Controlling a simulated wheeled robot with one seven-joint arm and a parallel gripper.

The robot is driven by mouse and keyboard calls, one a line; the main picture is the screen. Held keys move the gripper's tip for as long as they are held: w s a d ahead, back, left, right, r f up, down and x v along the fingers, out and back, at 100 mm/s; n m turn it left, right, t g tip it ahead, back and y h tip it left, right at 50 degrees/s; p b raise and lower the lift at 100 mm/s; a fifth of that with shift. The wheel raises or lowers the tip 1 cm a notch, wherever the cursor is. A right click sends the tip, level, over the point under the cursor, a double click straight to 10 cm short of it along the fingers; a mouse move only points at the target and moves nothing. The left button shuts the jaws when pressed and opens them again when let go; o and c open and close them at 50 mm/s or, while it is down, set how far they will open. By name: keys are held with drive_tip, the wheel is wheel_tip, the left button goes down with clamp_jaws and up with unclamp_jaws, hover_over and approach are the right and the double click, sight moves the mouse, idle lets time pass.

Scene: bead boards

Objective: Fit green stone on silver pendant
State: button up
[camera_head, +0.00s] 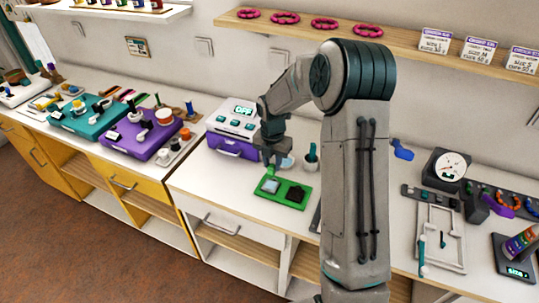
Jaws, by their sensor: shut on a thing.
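A green tray (269,197) lies on the white counter in the middle of the head view. On its left half sits a pale silver-grey piece (270,186), which looks like the silver pendant. On its right half is a dark piece (296,194). My gripper (270,168) points down just above the back left of the tray, close over the silver piece.
A purple and white machine (232,132) reading OFF stands behind left of the tray. A pale blue dish (287,162) and a dark green pot (310,164) stand behind it. My arm hides the counter to the right. The counter left of the tray is clear.

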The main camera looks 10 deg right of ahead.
drive_tip(key=shift+a+f+b, duration=0.15)
drive_tip(key=shift+f+b, duration=0.35)
drive_tip(key=shift+f, duration=0.05)
drive_tip(key=shift+a+f+b, duration=0.15)
drive_tip(key=shift+f+b, duration=0.3)
drive_tip(key=shift+f, duration=0.05)
wheel_tip(320, 180, down, 4)
drive_tip(key=shift+r+b, duration=0.2)
drive_tip(key=shift+b, duration=1.05)
drive_tip(key=shift+f, duration=0.2)
drive_tip(key=shift+d+f, duration=0.1)
drive_tip(key=shift+f, duration=0.2)
idle(0.3)
drive_tip(key=o, duration=1.3)
drive_tip(key=shift+o, duration=0.2)
drive_tip(key=shift+r, duration=0.1)
